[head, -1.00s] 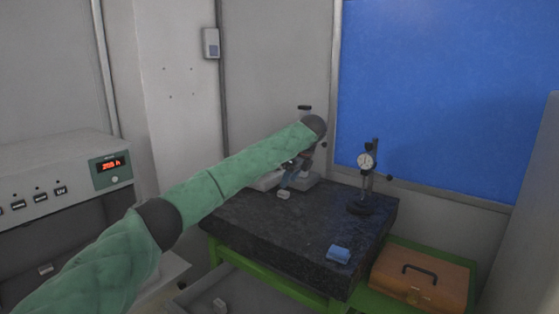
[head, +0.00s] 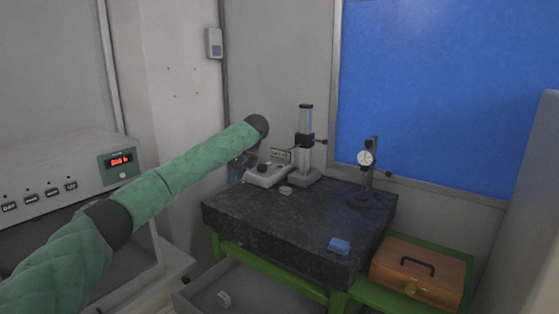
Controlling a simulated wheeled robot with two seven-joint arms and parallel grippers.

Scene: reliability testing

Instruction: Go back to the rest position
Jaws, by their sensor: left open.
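My left arm (head: 165,185) comes in from the left in a green quilted sleeve and reaches toward the back left of the dark granite table (head: 285,222). My left gripper (head: 236,174) hangs below the dark end joint, beside the table's back left corner. It is small and partly hidden by the arm; it is open, with nothing seen in it. My right gripper is out of view.
On the granite stand a height gauge (head: 305,140), a dial indicator stand (head: 367,175), a small white block (head: 286,190) and a blue block (head: 339,246). An orange-brown case (head: 415,272) lies right. A grey instrument (head: 50,180) stands left.

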